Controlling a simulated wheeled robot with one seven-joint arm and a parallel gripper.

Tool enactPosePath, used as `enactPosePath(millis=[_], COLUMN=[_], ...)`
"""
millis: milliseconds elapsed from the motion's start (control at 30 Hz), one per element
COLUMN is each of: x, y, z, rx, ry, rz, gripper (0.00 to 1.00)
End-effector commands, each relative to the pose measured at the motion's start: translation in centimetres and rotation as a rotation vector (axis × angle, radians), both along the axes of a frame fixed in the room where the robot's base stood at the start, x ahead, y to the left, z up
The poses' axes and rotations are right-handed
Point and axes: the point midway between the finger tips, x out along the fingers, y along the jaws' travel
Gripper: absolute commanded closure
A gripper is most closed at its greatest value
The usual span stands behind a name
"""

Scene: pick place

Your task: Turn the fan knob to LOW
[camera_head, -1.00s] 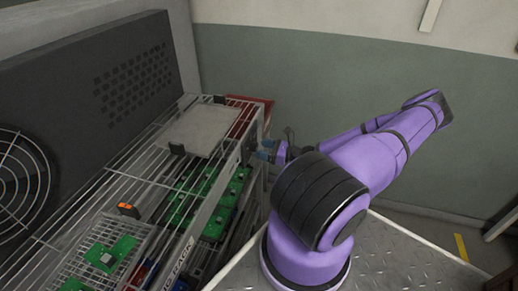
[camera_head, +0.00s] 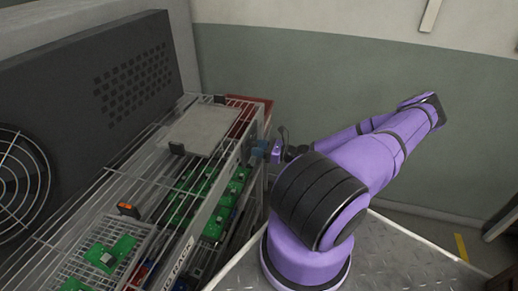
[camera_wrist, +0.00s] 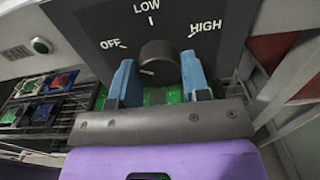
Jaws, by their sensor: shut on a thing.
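The fan knob (camera_wrist: 158,60) is a dark round knob on a dark panel (camera_wrist: 90,22) in the wrist view. White labels around it read OFF at left, LOW at top and HIGH at right, each with a tick. A small pale mark shows on the knob's lower left; I cannot tell for sure which label the knob points to. My gripper (camera_wrist: 158,80) has blue fingers on either side of the knob and is shut on it. In the head view my gripper (camera_head: 259,151) is at the rack's right end, and the knob is hidden there.
A wire rack (camera_head: 120,172) holds green circuit boards (camera_head: 212,213) and a grey plate (camera_head: 198,128). A dark housing with a round fan grille (camera_head: 20,180) stands at the left. Rack bars (camera_wrist: 290,75) run close on the right.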

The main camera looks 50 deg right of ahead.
Motion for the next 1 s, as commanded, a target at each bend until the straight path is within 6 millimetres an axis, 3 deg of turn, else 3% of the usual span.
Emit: enactPosePath(millis=[367, 1000], x=[0.03, 0.01], y=[0.01, -0.06], z=[0.03, 0.02], rx=[0.171, 0.709], ry=[0.073, 0.296], rz=[0.002, 0.0], gripper=[0.81, 0.81])
